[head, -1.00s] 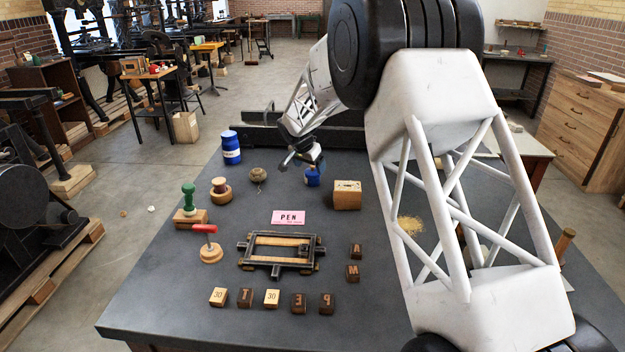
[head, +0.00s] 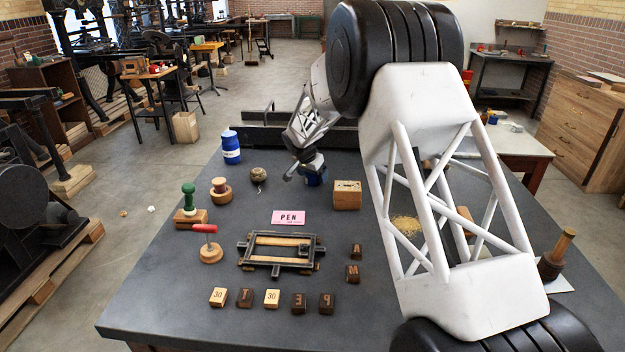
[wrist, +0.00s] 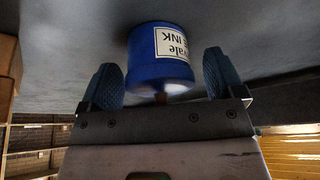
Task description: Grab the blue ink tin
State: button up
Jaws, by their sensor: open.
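In the wrist view the ink tin (wrist: 160,62) shows upside down, with a white label on which the word INK is readable. My gripper (wrist: 160,75) is open, with one blue finger on each side of the tin. A gap shows on both sides, so the fingers do not grip it.
A metal frame (head: 280,250) and several letter blocks lie in front.

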grip_shut()
dwell(0.6)
